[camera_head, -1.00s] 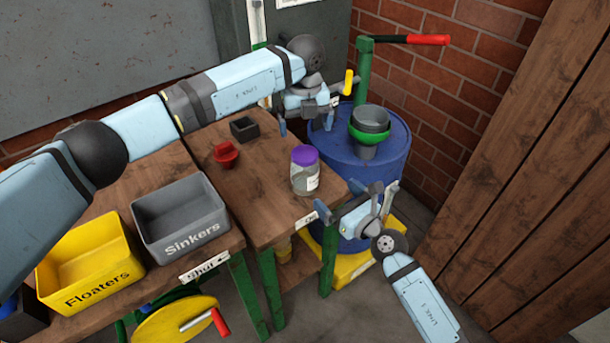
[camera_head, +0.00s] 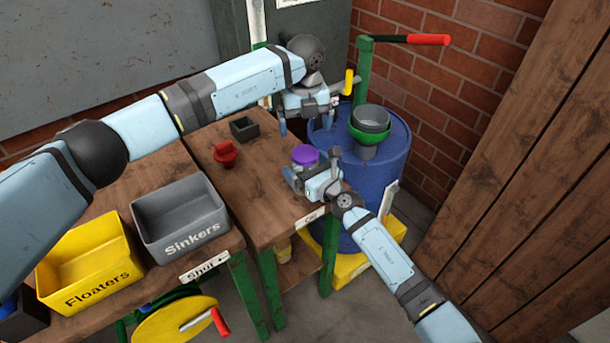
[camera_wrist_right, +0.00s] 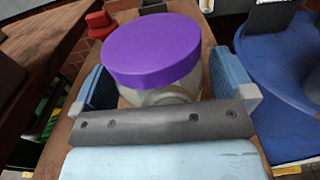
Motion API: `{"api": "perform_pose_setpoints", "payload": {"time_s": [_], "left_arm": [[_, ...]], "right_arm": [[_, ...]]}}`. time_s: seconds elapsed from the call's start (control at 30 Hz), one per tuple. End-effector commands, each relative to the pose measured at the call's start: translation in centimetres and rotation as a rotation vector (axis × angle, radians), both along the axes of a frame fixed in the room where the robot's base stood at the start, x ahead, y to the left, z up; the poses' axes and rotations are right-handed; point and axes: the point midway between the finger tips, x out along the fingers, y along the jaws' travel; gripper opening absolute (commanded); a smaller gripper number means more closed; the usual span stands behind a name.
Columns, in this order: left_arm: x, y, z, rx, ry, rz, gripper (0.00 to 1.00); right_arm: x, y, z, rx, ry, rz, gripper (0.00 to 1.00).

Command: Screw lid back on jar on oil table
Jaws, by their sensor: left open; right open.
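The jar with its purple lid (camera_head: 305,155) stands upright on the wooden oil table (camera_head: 262,207). In the head view my right gripper hides most of the jar. In the right wrist view the purple lid (camera_wrist_right: 152,48) sits on the clear jar (camera_wrist_right: 165,93), between the two blue fingers. I cannot tell how tightly the lid is on. My right gripper (camera_head: 308,177) is open, with a finger on each side of the jar. My left gripper (camera_head: 307,129) is open and empty, above the table's far right edge, behind the jar.
A red object (camera_head: 226,153) and a small dark box (camera_head: 243,127) stand on the table left of the jar. A blue drum (camera_head: 375,185) with a green funnel holder is close on the right. Grey (camera_head: 222,200) and yellow (camera_head: 45,280) bins stand at the left.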

Motion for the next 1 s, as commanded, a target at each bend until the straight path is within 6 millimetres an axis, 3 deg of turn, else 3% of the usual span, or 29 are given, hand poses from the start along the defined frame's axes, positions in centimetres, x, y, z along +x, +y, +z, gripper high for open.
{"api": "perform_pose_setpoints", "payload": {"time_s": [0.13, 0.17, 0.53, 1.0], "left_arm": [[0.0, 0.0, 0.0, 0.0, 0.0, 0.0, 0.96], [0.0, 0.0, 0.0, 0.0, 0.0, 0.0, 0.96], [0.01, -0.04, 0.06, 0.0, -0.001, -0.011, 0.96], [0.02, 0.01, 0.03, 0.002, -0.001, -0.385, 0.96]], "right_arm": [[-0.01, 0.0, 0.02, 0.0, 0.0, 0.0, 1.0], [-0.01, 0.0, 0.02, 0.001, -0.001, 0.0, 0.95], [-0.02, -0.02, 0.04, 0.001, 0.0, 0.0, 0.1], [-0.02, -0.03, 0.03, 0.001, 0.0, 0.0, 0.08]]}}
